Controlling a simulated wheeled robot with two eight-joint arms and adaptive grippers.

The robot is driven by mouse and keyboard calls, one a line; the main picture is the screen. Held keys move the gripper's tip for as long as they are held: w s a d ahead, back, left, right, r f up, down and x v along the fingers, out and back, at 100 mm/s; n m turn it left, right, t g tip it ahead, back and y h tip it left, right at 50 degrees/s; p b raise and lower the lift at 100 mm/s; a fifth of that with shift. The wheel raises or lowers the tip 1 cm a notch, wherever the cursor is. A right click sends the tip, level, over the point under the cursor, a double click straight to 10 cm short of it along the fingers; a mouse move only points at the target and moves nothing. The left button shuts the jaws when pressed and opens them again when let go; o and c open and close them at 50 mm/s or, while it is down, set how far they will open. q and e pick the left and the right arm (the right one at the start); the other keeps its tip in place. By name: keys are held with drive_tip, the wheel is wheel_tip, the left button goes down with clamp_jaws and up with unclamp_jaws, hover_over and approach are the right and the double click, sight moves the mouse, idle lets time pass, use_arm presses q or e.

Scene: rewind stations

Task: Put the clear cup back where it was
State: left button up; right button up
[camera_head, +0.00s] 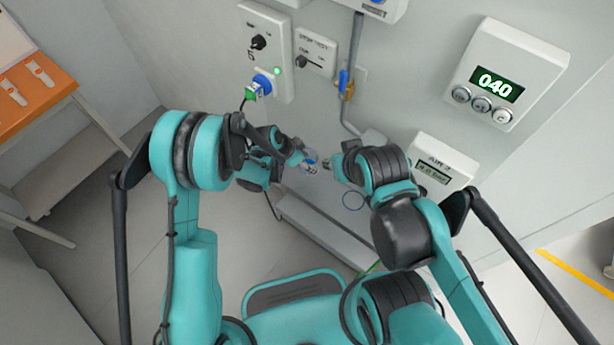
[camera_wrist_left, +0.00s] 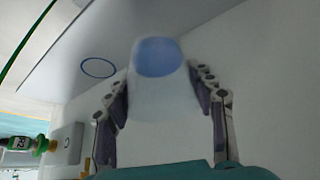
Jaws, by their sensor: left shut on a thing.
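The clear cup (camera_wrist_left: 160,95) is pale and see-through with a blue round end. It fills the middle of the left wrist view, between the two fingers of my left gripper (camera_wrist_left: 160,108), which is shut on it. In the head view my left gripper (camera_head: 303,162) is close to the wall, with a small blue patch of the cup (camera_head: 311,160) at its tips. A thin blue ring outline (camera_wrist_left: 98,68) marks a pale surface, apart from the cup; it also shows in the head view (camera_head: 353,201). My right gripper (camera_head: 332,165) is close by on the right; its fingers are too small to read.
A wall panel with a knob (camera_head: 258,42) and a blue connector with a green plug (camera_head: 258,86) is above left. A pipe with a blue-handled valve (camera_head: 345,84) runs down the wall. A display reading 040 (camera_head: 497,87) is at right. An orange table (camera_head: 32,85) stands far left.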

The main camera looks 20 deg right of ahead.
use_arm(q)
wheel_tip(320, 180, down, 9)
drive_tip(key=b, duration=0.3)
drive_tip(key=shift+r, duration=0.2)
drive_tip(key=shift+f, duration=0.1)
drive_tip(key=o, duration=1.3)
drive_tip(key=shift+c, duration=0.2)
